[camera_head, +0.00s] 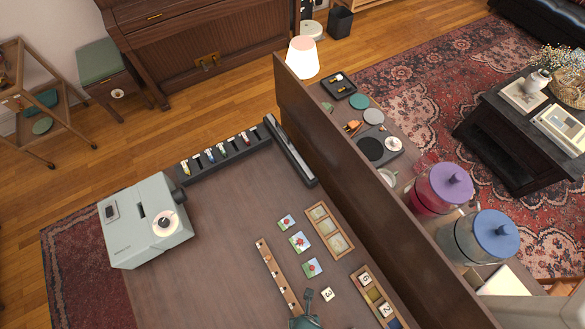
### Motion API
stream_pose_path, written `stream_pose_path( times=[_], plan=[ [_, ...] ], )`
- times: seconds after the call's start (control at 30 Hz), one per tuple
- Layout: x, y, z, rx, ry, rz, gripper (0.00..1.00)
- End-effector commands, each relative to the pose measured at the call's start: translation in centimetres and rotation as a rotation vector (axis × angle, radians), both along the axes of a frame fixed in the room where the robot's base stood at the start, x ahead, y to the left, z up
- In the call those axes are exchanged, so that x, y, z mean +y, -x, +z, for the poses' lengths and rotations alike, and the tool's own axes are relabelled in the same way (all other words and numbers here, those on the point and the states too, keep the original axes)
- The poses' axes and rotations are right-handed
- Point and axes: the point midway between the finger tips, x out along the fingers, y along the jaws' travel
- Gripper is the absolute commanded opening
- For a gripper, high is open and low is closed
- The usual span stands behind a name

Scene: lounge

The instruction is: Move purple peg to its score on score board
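A narrow wooden strip (267,255) with several small pegs or holes along it lies on the brown table, near the bottom middle; it looks like the score board. I cannot make out a purple peg; its colour is too small to tell or it is hidden. A dark teal shape at the bottom edge, right by the strip's near end, appears to be my gripper (308,297). It is small and partly cut off, so I cannot see whether its fingers are open or hold anything.
A wooden tray (364,268) holds number tiles. Picture cards (299,242) lie beside another wooden tray (311,210). A pale machine (125,247) and dark rack (183,166) stand left. A tall partition (345,170) borders the right.

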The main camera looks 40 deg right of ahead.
Motion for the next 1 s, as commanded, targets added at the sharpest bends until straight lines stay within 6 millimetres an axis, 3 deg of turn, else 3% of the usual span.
stream_pose_path(
  times=[0.4, 0.43, 0.57, 1.0],
  plan=[
    [-0.02, 0.03, -0.93, 0.001, 0.0, 0.0, 0.0],
    [-0.02, 0.03, -0.84, 0.001, 0.001, 0.0, 0.18],
    [-0.01, 0.03, -0.82, 0.001, 0.001, 0.0, 0.42],
    [-0.01, 0.03, 0.03, 0.001, 0.001, 0.0, 0.42]
  ],
)
